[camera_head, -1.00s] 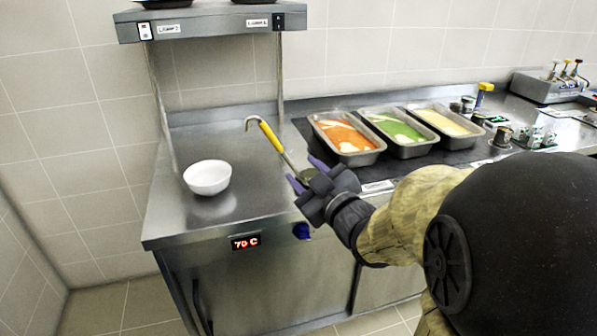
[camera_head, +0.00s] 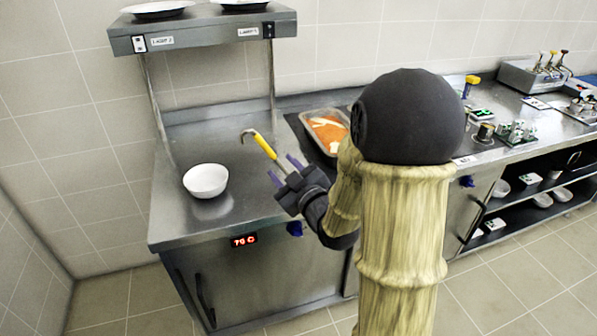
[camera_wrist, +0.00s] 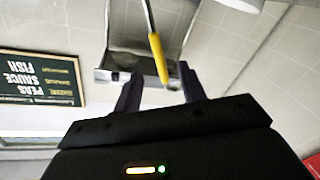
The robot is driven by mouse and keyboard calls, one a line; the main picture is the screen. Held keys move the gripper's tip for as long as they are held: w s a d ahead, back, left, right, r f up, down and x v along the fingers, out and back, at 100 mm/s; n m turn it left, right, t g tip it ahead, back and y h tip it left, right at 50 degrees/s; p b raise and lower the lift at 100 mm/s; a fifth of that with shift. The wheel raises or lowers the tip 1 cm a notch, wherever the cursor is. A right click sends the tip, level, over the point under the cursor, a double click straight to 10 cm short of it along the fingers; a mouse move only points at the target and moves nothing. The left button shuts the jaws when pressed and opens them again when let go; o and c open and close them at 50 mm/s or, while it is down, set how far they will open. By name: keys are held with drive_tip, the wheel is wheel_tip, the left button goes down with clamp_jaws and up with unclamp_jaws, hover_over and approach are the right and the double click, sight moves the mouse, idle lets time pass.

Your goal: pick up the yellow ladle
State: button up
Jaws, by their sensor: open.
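The yellow ladle (camera_head: 264,146) shows its yellow grip and hooked metal end over the steel counter in the head view. Its lower part is hidden behind my gripper (camera_head: 285,169). My gripper is open, with its two purple fingers pointing up and left at the ladle. In the wrist view, the ladle's yellow grip (camera_wrist: 158,59) appears above and between the two fingers of my gripper (camera_wrist: 160,90), nearer the right one. I cannot tell whether the fingers touch it.
A white bowl (camera_head: 205,181) stands left on the steel counter (camera_head: 230,132). A food tray with orange contents (camera_head: 329,134) is right of the ladle, partly behind my arm. Sauce pumps (camera_head: 548,62) stand at the far right.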

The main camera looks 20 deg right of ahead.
sight(271, 153)
drive_tip(key=p+x, duration=0.2)
drive_tip(key=x, duration=0.3)
drive_tip(key=shift+w, duration=0.3)
drive_tip(key=shift+d+f+p+x, duration=0.15)
drive_tip(key=shift+p+x, duration=0.25)
drive_tip(key=shift+x, duration=0.95)
drive_tip(key=shift+d+f+p+x, duration=0.1)
drive_tip(key=shift+p+x, duration=0.3)
drive_tip(key=shift+x, duration=0.9)
drive_tip(key=shift+r, duration=0.1)
clamp_jaws()
